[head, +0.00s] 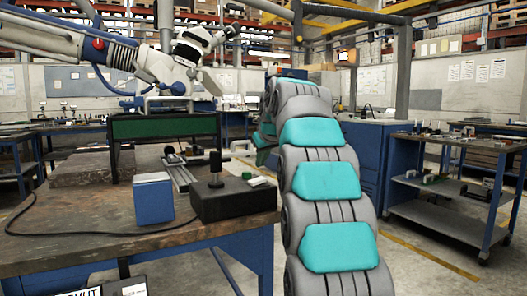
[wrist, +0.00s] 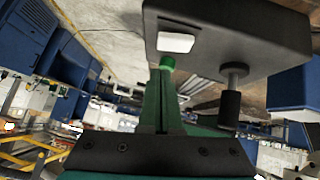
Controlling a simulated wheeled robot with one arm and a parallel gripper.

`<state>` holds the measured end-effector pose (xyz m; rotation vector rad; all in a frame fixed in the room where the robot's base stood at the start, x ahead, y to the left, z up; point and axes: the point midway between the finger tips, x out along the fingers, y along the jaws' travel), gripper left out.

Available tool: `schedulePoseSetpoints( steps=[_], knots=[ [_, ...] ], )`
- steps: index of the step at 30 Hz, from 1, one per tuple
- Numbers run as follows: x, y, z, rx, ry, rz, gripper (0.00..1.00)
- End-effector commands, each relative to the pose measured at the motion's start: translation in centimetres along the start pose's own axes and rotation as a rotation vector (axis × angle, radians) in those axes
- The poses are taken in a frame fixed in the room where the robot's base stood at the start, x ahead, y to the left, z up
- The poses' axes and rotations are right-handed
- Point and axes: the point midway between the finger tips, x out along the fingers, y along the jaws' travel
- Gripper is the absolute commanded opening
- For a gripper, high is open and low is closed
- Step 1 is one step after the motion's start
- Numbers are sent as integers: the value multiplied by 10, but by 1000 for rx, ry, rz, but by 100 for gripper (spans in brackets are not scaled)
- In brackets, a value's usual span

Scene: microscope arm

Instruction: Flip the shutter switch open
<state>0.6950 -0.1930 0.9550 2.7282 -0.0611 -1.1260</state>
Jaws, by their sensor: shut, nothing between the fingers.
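A black box (head: 232,203) sits on the right front corner of the wooden table. It carries an upright black post (head: 215,167) on a metal base and a small white piece (head: 258,182) near its right edge, probably the switch. In the wrist view the box (wrist: 270,30) fills the top, with the white rectangle (wrist: 175,42) and the black post (wrist: 230,107) on it. My gripper (wrist: 167,63) is shut and empty, its green fingers together. Their tip shows just beside the white rectangle; I cannot tell whether it touches. The switch's position is unclear.
A blue box (head: 153,200) stands left of the black box, with a black cable (head: 70,234) on the table (head: 100,225). A metal rail (head: 182,175) lies behind. A microscope arm (head: 60,40) reaches in upper left. A shelf cart (head: 445,190) stands at right.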

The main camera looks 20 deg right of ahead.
Motion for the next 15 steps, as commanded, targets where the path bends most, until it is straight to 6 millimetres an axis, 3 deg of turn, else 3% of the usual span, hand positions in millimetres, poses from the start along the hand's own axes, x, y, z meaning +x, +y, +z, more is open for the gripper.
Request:
schedulePoseSetpoints(
  steps=[15],
  knots=[
    [20,0,22,0,1,0,0]
  ],
)
